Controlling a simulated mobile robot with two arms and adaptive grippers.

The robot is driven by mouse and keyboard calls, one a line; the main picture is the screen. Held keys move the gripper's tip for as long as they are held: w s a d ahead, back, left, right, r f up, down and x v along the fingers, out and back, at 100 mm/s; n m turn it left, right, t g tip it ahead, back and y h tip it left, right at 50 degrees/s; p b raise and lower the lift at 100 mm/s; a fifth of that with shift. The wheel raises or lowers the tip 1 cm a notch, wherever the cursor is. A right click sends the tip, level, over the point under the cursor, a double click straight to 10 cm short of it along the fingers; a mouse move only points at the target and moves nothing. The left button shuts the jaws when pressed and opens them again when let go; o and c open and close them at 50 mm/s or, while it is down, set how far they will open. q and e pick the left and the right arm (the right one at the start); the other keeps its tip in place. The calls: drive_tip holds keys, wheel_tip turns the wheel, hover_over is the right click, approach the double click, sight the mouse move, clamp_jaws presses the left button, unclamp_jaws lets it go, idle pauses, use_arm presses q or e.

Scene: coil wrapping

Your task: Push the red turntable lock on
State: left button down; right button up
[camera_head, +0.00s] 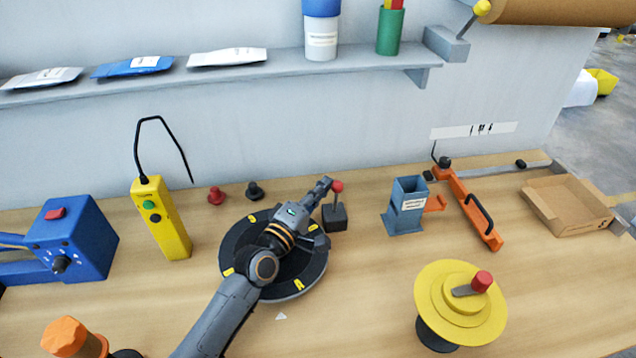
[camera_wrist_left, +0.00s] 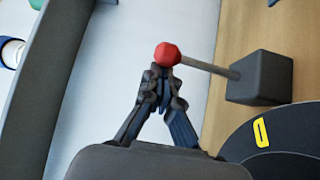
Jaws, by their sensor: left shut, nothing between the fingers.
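The turntable lock is a red knob (camera_head: 337,187) on a grey rod that rises from a dark block (camera_head: 334,218) at the right rear edge of the turntable. My left arm reaches over the black turntable (camera_head: 313,272) with yellow marks. My left gripper (camera_head: 325,183) is shut and empty, its tips right beside the red knob. In the left wrist view, the red knob (camera_wrist_left: 167,54) sits at the tips of the shut fingers (camera_wrist_left: 160,75), and its rod leads right to the dark block (camera_wrist_left: 259,78). Whether the tips touch the knob I cannot tell. My right gripper is not in view.
A yellow pendant (camera_head: 163,220) and a blue box (camera_head: 70,240) stand left. A blue-grey holder (camera_head: 405,205), an orange tool (camera_head: 468,205) and a cardboard tray (camera_head: 566,232) stand right. A yellow reel (camera_head: 440,300) is at front right. A wall shelf (camera_head: 290,60) runs above.

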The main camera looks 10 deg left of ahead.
use_arm(q)
drive_tip(key=shift+s+d+f+p, duration=0.1)
drive_tip(key=shift+s+d+f, duration=0.1)
drive_tip(key=shift+s, duration=0.25)
drive_tip(key=shift+s+d+f+p, duration=0.1)
drive_tip(key=shift+s+d, duration=0.15)
drive_tip(key=shift+s, duration=0.25)
drive_tip(key=shift+s+d+f+p, duration=0.1)
drive_tip(key=shift+s+d+f, duration=0.1)
drive_tip(key=shift+s, duration=0.25)
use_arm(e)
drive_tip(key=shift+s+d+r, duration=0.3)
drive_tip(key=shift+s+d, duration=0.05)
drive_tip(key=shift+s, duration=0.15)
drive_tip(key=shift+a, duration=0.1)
